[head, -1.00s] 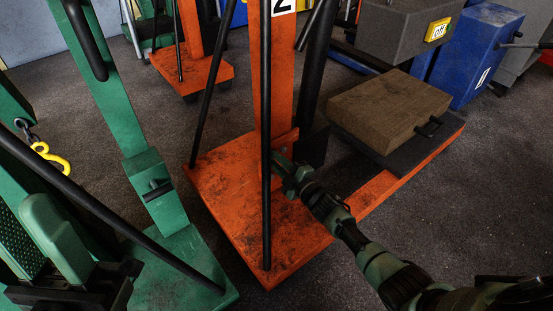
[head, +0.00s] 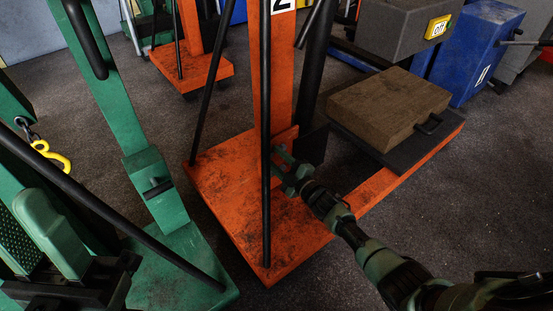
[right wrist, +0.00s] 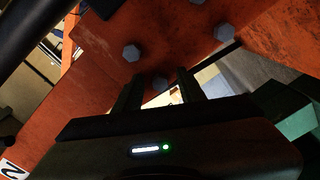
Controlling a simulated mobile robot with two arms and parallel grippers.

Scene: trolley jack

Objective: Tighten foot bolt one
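In the head view, an orange jack (head: 240,200) stands on a flat orange foot, its upright marked 2. My right gripper (head: 284,166) reaches in from the lower right to the base of this upright. In the right wrist view, several grey hex bolts sit on the orange metal: an upper right bolt (right wrist: 223,33), a left bolt (right wrist: 132,52) and a lower bolt (right wrist: 160,83). My right gripper (right wrist: 158,80) is open, and the lower bolt shows between its two fingers. I cannot tell whether they touch it. No bolt is labelled one.
A black rod (head: 265,150) stands in front of the orange upright. A green machine (head: 150,190) with a slanting black bar is close on the left. A brown block (head: 390,105) lies on the right, below a grey block (head: 405,32). Dark floor (head: 440,200) is clear at right.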

